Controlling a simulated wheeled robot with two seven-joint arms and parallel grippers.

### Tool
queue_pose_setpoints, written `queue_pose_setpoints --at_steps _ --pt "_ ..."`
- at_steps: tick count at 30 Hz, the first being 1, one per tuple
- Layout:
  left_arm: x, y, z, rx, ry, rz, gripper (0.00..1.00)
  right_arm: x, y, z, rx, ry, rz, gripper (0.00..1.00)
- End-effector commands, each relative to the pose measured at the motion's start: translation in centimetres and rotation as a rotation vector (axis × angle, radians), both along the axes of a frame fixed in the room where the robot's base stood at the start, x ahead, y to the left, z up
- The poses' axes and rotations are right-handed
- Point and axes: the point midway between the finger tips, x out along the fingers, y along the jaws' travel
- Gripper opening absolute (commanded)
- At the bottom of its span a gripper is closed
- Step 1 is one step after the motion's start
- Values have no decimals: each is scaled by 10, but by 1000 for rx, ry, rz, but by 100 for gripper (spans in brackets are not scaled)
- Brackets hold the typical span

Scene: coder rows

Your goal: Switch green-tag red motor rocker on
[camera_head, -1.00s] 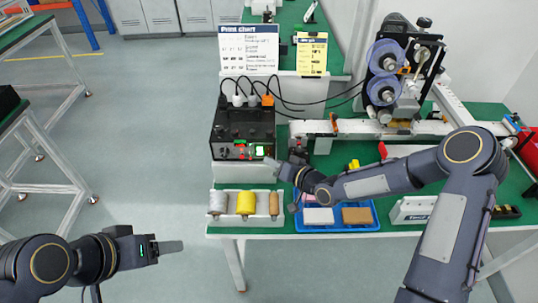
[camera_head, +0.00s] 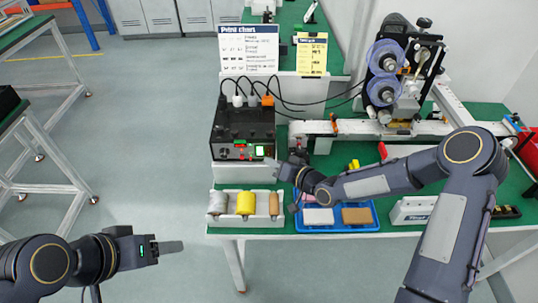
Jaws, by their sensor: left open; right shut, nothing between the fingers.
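A black control box (camera_head: 243,122) stands on the left part of the green workbench. Its front panel carries small knobs and coloured parts. A small green patch (camera_head: 240,141) sits just above a small red part (camera_head: 239,147); which of these is the tag and which the rocker, and the rocker's tilt, are too small to tell. A lit white-green part (camera_head: 260,150) is to their right. My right gripper (camera_head: 272,163) is shut and empty, with its tip close to the panel's lower right; contact cannot be told. My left gripper (camera_head: 170,247) is open and empty, over the floor, left of the bench.
A white rack of spools (camera_head: 227,214) and a blue tray (camera_head: 332,228) with blocks stand in front of the box. Plugs and black cables (camera_head: 290,103) run behind it. A machine with purple reels (camera_head: 384,90) stands at the right. Open floor (camera_head: 150,150) lies left.

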Motion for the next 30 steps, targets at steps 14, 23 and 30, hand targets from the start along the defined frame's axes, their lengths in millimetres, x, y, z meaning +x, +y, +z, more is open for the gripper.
queue_pose_setpoints --at_steps 14,23,30 --pt "0 0 0 0 0 0 60 0 0 0 0 0 0 0" --pt "0 0 -7 0 0 0 60 5 0 -3 0 -1 0 0" --pt "0 0 -10 0 0 0 60 9 0 -1 0 0 0 0"
